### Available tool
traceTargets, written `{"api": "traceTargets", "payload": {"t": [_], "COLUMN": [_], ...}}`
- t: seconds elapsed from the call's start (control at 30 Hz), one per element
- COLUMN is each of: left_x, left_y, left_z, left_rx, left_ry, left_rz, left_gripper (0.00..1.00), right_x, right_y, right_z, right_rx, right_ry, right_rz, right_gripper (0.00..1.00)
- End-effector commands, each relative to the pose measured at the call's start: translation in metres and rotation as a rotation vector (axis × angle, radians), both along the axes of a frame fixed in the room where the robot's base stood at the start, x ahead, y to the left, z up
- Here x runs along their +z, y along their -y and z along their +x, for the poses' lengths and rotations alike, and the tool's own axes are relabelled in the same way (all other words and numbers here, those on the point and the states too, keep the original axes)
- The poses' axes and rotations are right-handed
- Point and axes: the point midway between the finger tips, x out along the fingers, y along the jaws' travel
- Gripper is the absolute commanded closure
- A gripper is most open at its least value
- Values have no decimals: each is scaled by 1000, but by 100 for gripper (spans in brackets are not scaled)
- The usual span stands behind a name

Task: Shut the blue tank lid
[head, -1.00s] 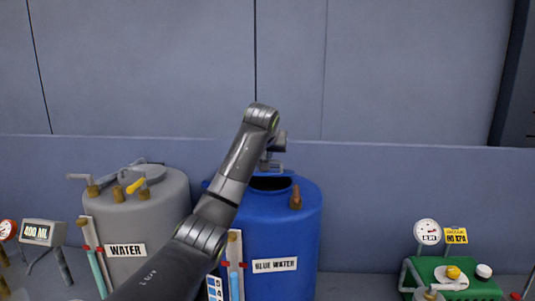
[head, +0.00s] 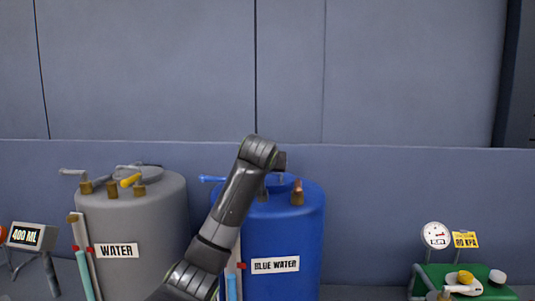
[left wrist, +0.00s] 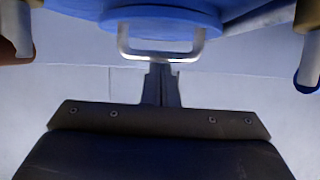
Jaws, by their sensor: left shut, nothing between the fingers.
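The blue tank (head: 285,232), labelled BLUE WATER, stands right of centre in the head view. Its blue lid (head: 285,179) shows at the top of the tank and no dark opening is visible. My arm partly hides it, so I cannot tell if it sits fully flat. In the left wrist view the round blue lid (left wrist: 160,22) fills the top, with a pale metal handle (left wrist: 123,42) on it. My left gripper (left wrist: 162,68) is shut and empty, its tips close to the handle; contact is unclear. In the head view its tip (head: 281,160) is above the tank top. My right gripper is not in view.
A grey tank (head: 135,220) labelled WATER stands to the left, with a 400 ML display (head: 26,236) beside it. A green unit (head: 425,280) with a gauge (head: 436,236) stands at the right. A brown fitting (head: 297,193) rises from the blue tank's top.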

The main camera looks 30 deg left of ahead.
Motion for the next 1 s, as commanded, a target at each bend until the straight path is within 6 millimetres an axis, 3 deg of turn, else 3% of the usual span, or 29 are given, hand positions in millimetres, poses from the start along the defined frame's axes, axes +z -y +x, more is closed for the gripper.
{"api": "traceTargets", "payload": {"t": [0.37,0.8,0.87,1.0], "left_x": [3,45,40,51], "left_y": [0,-9,-5,6], "left_z": [1,13,6,-16], "left_rx": [0,-2,-3,-5], "left_ry": [-3,-2,2,5], "left_rz": [0,-1,1,1], "left_gripper": [100,100,100,100], "right_x": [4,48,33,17], "right_y": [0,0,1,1], "right_z": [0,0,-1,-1], "right_rx": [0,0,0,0], "right_ry": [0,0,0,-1], "right_rz": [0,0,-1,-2], "right_gripper": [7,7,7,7]}}
